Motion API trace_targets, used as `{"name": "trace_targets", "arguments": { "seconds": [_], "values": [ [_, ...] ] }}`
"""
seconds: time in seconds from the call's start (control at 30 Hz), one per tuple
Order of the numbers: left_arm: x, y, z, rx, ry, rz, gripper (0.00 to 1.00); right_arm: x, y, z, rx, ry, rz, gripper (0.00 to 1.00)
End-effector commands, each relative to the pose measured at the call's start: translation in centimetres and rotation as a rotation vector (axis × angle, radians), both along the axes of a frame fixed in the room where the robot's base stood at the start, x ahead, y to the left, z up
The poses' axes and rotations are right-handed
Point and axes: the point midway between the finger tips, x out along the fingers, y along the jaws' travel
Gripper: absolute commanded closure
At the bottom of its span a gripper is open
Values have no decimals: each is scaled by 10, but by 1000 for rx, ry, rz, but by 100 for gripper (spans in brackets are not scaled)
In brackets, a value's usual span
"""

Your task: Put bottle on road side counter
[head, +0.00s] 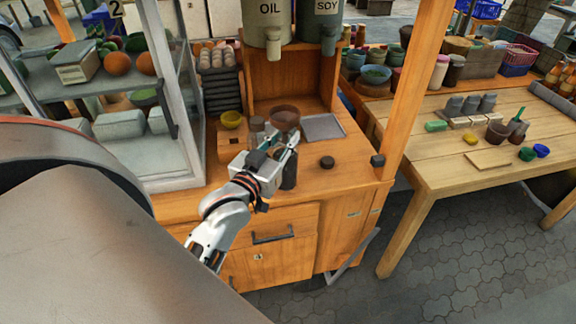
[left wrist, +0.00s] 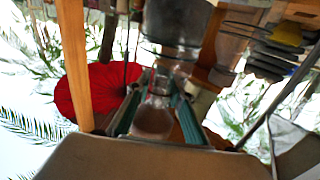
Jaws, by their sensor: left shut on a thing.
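A dark grey bottle (head: 289,173) is at the front of the orange wooden counter (head: 340,181) in the head view. My left gripper (head: 286,147) is shut on it, with the bottle upright or nearly so. I cannot tell whether its base touches the counter. In the left wrist view the bottle (left wrist: 153,120) shows as glassy and brownish between the two green-edged fingers of the left gripper (left wrist: 156,100). The gripper hides part of the bottle. My right gripper is in neither view.
A dark round piece (head: 327,162) lies right of the bottle. A grey tray (head: 322,127), brown bowl (head: 285,117) and yellow bowl (head: 231,119) are behind. A glass case (head: 150,140) stands left. A wooden table (head: 440,176) stands right, across a gap. The counter's front right is mostly clear.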

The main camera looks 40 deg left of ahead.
Motion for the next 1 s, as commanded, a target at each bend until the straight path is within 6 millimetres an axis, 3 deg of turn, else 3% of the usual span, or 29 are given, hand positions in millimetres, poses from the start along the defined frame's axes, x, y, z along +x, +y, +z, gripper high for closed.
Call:
{"name": "trace_targets", "arguments": {
  "seconds": [0.27, 0.6, 0.73, 0.83, 1.0],
  "values": [
    [-14, -37, -9, -3, -2, -54, 100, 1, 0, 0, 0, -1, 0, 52],
    [-39, -104, -26, -3, -1, -151, 100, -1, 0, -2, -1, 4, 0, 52],
    [-43, -118, -30, -2, -2, -171, 100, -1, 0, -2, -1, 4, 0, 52],
    [-46, -126, -31, -2, -4, -183, 100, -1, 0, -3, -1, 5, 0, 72],
    [-47, -129, -32, 0, -4, -187, 100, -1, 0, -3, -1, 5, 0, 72]
  ]
}}
